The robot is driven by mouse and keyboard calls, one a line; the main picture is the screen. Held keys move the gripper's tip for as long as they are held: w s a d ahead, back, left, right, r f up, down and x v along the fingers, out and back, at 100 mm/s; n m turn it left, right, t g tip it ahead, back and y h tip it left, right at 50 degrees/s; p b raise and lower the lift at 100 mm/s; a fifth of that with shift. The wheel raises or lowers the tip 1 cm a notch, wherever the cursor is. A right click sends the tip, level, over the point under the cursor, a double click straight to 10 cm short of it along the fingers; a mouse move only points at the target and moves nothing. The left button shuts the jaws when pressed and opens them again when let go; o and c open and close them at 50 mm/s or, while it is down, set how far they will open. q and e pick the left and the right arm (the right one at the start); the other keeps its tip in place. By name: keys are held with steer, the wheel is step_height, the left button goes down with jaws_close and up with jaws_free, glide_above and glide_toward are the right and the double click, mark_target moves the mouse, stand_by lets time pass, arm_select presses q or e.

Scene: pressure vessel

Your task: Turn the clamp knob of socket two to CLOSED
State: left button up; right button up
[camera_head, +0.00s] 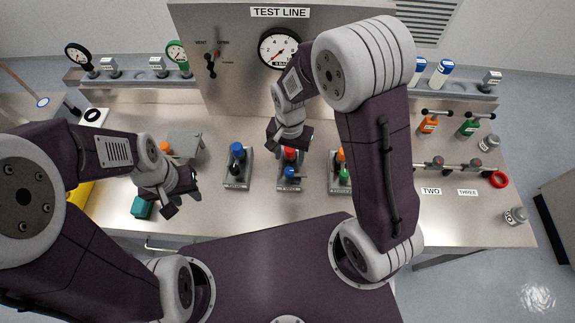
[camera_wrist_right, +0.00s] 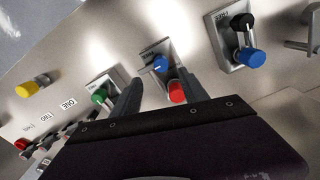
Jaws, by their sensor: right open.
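In the head view, the TWO label (camera_head: 431,191) lies on the right of the bench, below a rail with small red-topped knobs (camera_head: 437,162). My right arm passes in front of the rail's left part. The wrist view shows the TWO label (camera_wrist_right: 47,117) at lower left; the clamp knobs (camera_wrist_right: 50,145) near it are small and partly hidden, so their setting is unclear. My right gripper (camera_head: 289,140) is open above the middle station; in the wrist view its red knob (camera_wrist_right: 176,92) appears between the fingers. My left gripper (camera_head: 181,203) appears open and empty at the left.
Stations with a blue-topped knob (camera_head: 237,150) and a green knob (camera_head: 345,172) flank the middle one. A teal block (camera_head: 142,207) lies by my left gripper. Orange (camera_head: 428,124) and green (camera_head: 468,127) fittings and a red ring (camera_head: 499,180) are at the right. A gauge panel (camera_head: 235,95) stands behind.

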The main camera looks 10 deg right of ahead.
mark_target(289, 170)
steer(key=f, duration=0.4)
steer(key=f+p, duration=0.1)
steer(key=f, duration=0.2)
steer(key=shift+w+a+f, duration=0.1)
steer(key=shift+w+f, duration=0.1)
steer(key=shift+f, duration=0.5)
jaws_close()
